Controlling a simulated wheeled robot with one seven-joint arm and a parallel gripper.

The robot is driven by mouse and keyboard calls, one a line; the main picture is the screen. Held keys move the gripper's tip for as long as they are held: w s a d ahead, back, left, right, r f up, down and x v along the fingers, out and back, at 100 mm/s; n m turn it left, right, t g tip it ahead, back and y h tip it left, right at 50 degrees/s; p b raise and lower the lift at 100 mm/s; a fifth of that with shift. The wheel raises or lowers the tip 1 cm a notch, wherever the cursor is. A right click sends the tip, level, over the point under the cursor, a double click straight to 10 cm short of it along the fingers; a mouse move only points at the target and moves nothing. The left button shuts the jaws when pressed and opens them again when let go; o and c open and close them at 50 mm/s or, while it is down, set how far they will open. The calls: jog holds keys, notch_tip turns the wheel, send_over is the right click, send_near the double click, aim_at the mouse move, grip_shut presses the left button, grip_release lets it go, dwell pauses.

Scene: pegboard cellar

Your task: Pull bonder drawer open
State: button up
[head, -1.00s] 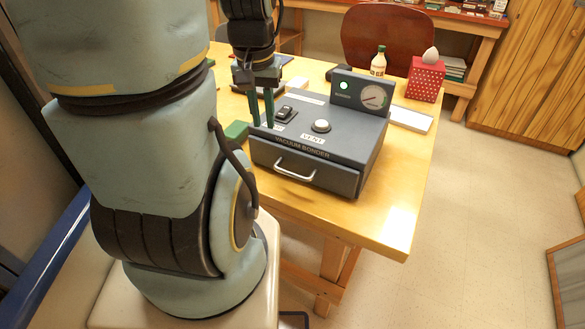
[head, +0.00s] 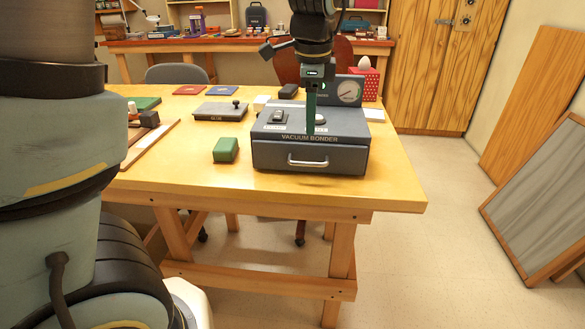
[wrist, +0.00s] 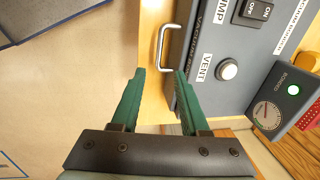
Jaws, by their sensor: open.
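The vacuum bonder (head: 265,140) is a dark grey box on the wooden table, with a gauge panel (head: 349,91) at its back. Its drawer (head: 345,160) fills the lower front and looks shut, with a silver bar handle (head: 308,163). My gripper (head: 310,130) points down in front of the bonder's upper face, its fingers lined up one behind the other in the head view. In the wrist view the green fingers (wrist: 160,72) are apart with nothing between them. The handle (wrist: 162,48) lies just beyond the fingertips, roughly in line with the gap, and I see no contact.
A green block (head: 226,150) sits left of the bonder, and a grey plate with a knob (head: 219,111) behind that. A red dotted box (head: 366,83) stands behind at right. The table top (head: 180,175) is clear at front left, and the floor right of the table is open.

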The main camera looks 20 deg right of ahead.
aim_at(310, 164)
jog(key=f, duration=0.3)
jog(key=w+f, duration=0.1)
jog(key=f, duration=0.3)
jog(key=f+p, duration=0.1)
jog(key=f, duration=0.2)
jog(key=shift+w+d+f, duration=0.3)
jog(key=shift+w+d, duration=0.05)
jog(key=shift+d, duration=0.05)
grip_shut()
dwell(0.9)
